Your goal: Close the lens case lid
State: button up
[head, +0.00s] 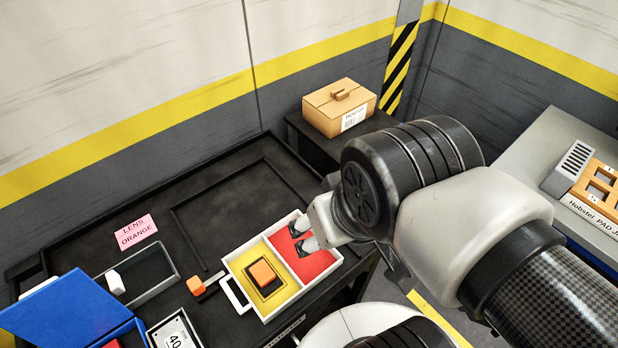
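A blue case lid (65,308) stands raised at the lower left, cut by the picture's edge. A bit of red interior shows at its lower right, and the rest of the case is out of view. I take this as the lens case, though no label on it is readable. My gripper (301,238) is far to its right, over the red compartment of a white tray (232,268). Its two dark-tipped fingers are apart, with nothing visible between them. Whether the tips touch the red floor is unclear.
The tray's yellow half holds an orange block (263,273) on a dark base. A cardboard box (340,106) stands behind.

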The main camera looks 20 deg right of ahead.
aim_at(71, 310)
jog(key=k+j, duration=0.1)
jog(key=j, duration=1.4)
jog(key=k+u, duration=0.05)
